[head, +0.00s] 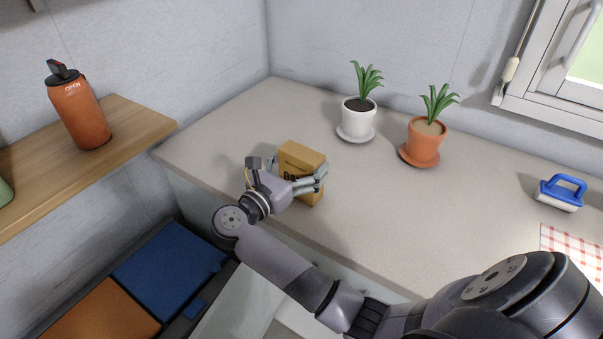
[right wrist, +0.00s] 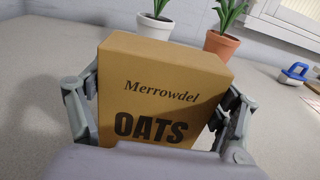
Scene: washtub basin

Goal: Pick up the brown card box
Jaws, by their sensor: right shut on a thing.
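The brown card box (head: 301,158) stands upright on the grey counter, towards its left end. In the right wrist view the box (right wrist: 160,85) fills the middle and reads "Merrowdel OATS". My right gripper (head: 305,183) is shut on the box, with one finger on each side of it. In the right wrist view its fingers (right wrist: 158,115) press against the left and right faces. The lower part of the box is hidden by the gripper. My left gripper is not in view.
A white-potted plant (head: 357,118) and a terracotta-potted plant (head: 423,140) stand behind the box. A blue-handled brush (head: 561,192) and checked cloth (head: 575,249) lie at the right. An orange bottle (head: 80,112) stands on a wooden shelf (head: 120,131) at the left.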

